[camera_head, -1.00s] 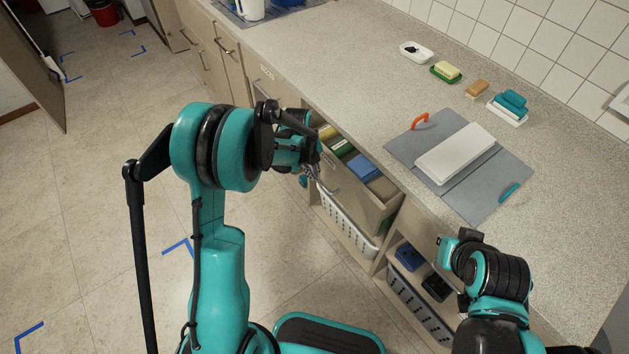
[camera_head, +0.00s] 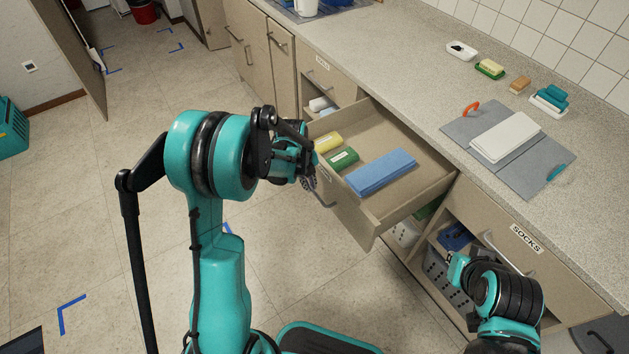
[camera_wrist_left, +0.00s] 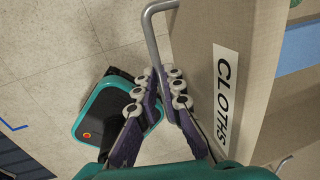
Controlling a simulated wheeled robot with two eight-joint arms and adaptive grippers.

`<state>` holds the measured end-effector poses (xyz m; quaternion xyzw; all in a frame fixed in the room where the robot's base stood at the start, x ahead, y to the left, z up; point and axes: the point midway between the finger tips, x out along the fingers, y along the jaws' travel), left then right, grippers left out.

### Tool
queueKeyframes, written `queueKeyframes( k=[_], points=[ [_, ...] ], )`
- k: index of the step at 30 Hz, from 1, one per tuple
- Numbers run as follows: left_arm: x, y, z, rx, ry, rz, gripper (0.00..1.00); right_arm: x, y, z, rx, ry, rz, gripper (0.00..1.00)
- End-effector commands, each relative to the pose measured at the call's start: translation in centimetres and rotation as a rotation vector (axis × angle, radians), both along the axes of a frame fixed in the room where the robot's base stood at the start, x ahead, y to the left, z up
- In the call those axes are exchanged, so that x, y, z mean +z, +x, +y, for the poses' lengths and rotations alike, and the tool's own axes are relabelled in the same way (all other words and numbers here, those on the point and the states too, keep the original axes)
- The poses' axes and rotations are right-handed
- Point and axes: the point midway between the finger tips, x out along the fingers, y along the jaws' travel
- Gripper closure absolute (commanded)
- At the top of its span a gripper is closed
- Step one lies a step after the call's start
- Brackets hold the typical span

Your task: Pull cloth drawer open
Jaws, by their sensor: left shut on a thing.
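The cloth drawer (camera_head: 424,194) is pulled well out of the counter front in the head view. A yellow cloth roll (camera_head: 328,142), a green one (camera_head: 343,159) and a folded blue cloth (camera_head: 381,172) lie in it. In the left wrist view its front (camera_wrist_left: 212,50) carries a CLOTHS label (camera_wrist_left: 226,100). My left gripper (camera_head: 310,182) is at the drawer's front, its fingers (camera_wrist_left: 165,72) shut on the grey bar handle (camera_wrist_left: 152,30). My right gripper (camera_head: 455,266) is by the lower shelves, apart from the drawer; its fingers are not clear.
The counter bears a grey mat (camera_head: 470,131) with a white board (camera_head: 505,137) and small dishes behind. A basket (camera_head: 440,272) sits below.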

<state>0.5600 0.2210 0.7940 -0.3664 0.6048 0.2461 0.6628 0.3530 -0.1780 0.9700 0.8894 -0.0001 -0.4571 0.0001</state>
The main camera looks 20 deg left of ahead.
Motion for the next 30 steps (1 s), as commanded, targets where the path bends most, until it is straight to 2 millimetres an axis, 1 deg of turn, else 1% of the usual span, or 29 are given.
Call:
queueKeyframes(
  k=[3,7,20,21,23,24,30],
  points=[
    [-0.06,-0.69,0.51,0.001,0.000,0.001,1.00,-0.04,0.01,0.00,0.000,0.000,0.000,1.00],
    [-0.06,-1.07,0.84,0.001,0.000,0.001,1.00,-0.07,0.01,0.00,0.000,0.000,0.000,1.00],
    [-0.07,-1.25,0.96,0.000,0.001,0.001,1.00,-0.08,0.01,0.00,0.000,0.000,0.000,1.00],
    [-0.07,-1.25,0.96,0.000,0.001,0.001,0.87,-0.08,0.01,0.00,0.000,0.000,0.000,1.00],
    [-0.07,-1.25,0.95,0.000,0.001,0.001,0.71,-0.08,0.01,0.00,0.000,0.000,0.000,1.00],
    [-0.07,-1.25,0.95,0.000,0.001,0.001,0.70,-0.08,0.01,0.00,0.000,0.000,0.000,1.00],
    [-0.04,-1.23,0.95,0.000,0.001,0.001,0.70,-0.07,0.00,0.00,0.000,0.000,0.000,1.00]
  ],
)
